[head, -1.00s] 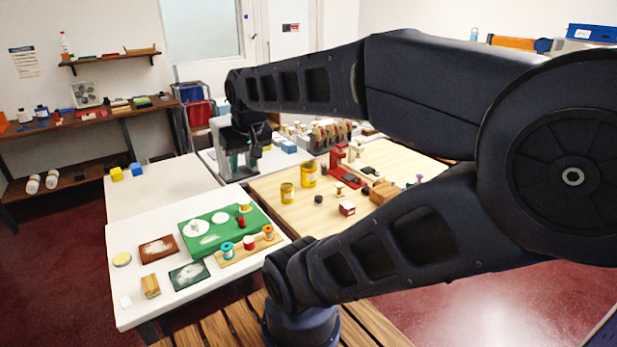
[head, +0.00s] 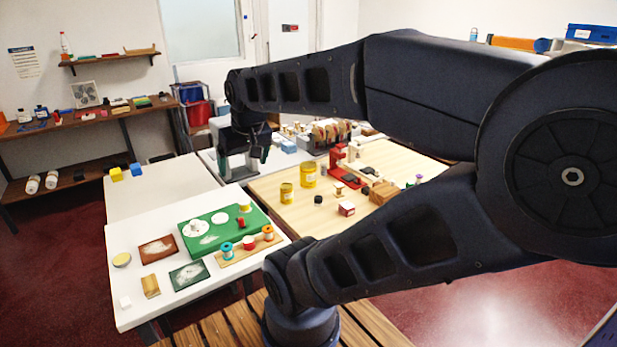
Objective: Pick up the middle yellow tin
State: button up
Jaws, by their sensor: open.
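Two yellow tins stand upright on the light wood table. The smaller tin (head: 287,194) is nearer, and the larger tin (head: 308,174) is just behind it to the right. I see no third tin standing with them, so I cannot tell which is the middle one. My gripper (head: 241,174) hangs from the arm to the left of both tins, over the far white table. It is open and apart from the tins. Nothing shows between its fingers, though they are small and dark here.
A red stand (head: 345,166), a dark small piece (head: 318,199) and a red-and-white box (head: 346,209) lie right of the tins. A green board (head: 217,239) and a spool rack (head: 249,251) are on the near white table. My arm hides the right side.

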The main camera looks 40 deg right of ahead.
jog(key=shift+o, duration=0.7)
